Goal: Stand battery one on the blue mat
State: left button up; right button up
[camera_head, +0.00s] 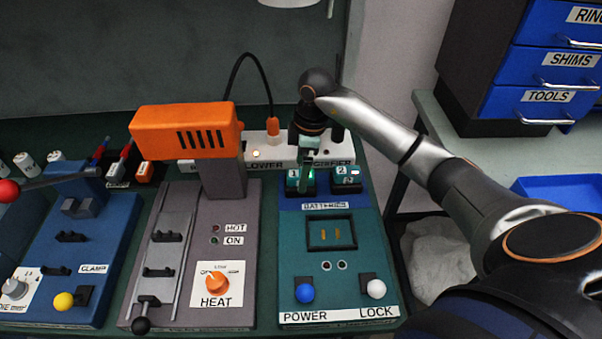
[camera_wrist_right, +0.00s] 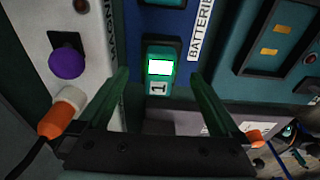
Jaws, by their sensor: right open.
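Battery one (camera_head: 293,182), a dark green block with a white label 1, stands at the back of the green console, on the blue area marked BATTERIES (camera_head: 290,205). My right gripper (camera_head: 307,162) is over it from above, partly hiding it. In the right wrist view battery one (camera_wrist_right: 158,68) shows a lit pale-green window and lies between the green fingertips of my open right gripper (camera_wrist_right: 158,77), with gaps at both sides. I cannot tell how deep it is between them. The blue area (camera_wrist_right: 150,22) also shows there. My left gripper is not in view.
Battery two (camera_head: 347,180) stands close to the right of battery one. A white power strip (camera_head: 270,148) with an orange plug (camera_head: 272,138) is behind. The orange heater (camera_head: 186,132) overhangs to the left. The console's frame (camera_head: 331,248) and levers are in front.

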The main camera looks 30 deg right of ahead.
notch_tip(320, 180, up, 10)
jog(key=d, duration=0.1)
jog(key=shift+s+f, duration=0.15)
jog(key=shift+s, duration=0.15)
